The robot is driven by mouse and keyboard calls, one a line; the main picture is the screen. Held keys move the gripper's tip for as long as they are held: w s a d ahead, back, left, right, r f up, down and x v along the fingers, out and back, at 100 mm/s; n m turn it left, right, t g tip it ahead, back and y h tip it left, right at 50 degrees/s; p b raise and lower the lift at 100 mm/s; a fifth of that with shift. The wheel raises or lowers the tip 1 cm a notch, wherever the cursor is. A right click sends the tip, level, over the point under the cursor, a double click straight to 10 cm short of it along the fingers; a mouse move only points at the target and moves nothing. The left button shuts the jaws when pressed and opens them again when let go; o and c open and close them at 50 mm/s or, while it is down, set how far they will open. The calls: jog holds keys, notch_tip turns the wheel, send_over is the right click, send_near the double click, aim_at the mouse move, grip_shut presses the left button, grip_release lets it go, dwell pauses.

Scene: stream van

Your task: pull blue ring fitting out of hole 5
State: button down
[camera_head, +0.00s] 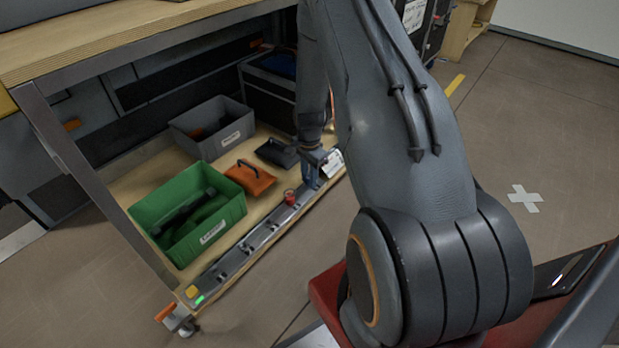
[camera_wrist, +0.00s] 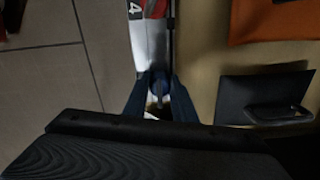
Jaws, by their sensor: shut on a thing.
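My gripper (camera_head: 311,180) is at the far end of the grey rail (camera_head: 232,262), low over it. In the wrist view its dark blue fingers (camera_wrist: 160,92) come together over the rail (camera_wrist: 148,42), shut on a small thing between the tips. I take this to be the blue ring fitting; the fingers mostly hide it and its colour is hard to tell from theirs. I cannot tell whether it is still seated in hole 5, which is hidden. A red fitting (camera_head: 290,196) stands on the rail just nearer, beside the label "4" (camera_wrist: 134,8) in the wrist view.
The rail runs along the front edge of a low wooden shelf. A green crate (camera_head: 232,210), a grey bin (camera_head: 180,128), an orange item (camera_head: 250,180) and a black handled item (camera_head: 270,152) stand behind it. The tabletop (camera_head: 100,40) overhangs. The floor in front is clear.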

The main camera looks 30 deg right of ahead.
jog(key=shift+r+p, duration=1.35)
jog(key=shift+r, duration=0.25)
dwell(0.3)
jog(key=shift+r+p, duration=1.1)
jog(key=shift+r, duration=0.35)
